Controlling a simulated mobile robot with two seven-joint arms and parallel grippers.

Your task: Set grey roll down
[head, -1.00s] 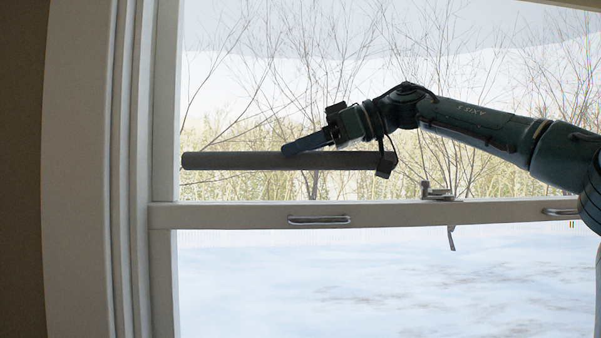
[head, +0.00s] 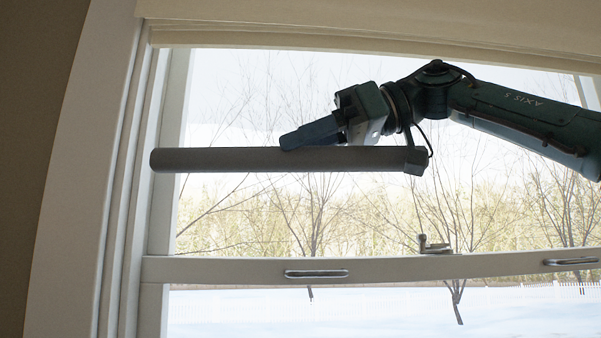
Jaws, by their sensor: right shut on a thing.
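The grey roll (head: 220,160) is a long dark grey cylinder held level in front of the window. My right gripper (head: 300,140) comes in from the right and is shut on the roll near its middle. Its fingers hide a small part of the roll's upper side. The roll is in the air, and no supporting surface shows under it. My left gripper is not in view.
A window fills most of the view, with a white rail (head: 400,268) across it. The rail has metal handles (head: 316,273) and a latch (head: 433,245). A white frame (head: 85,190) stands at the left. Snow and bare trees show outside.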

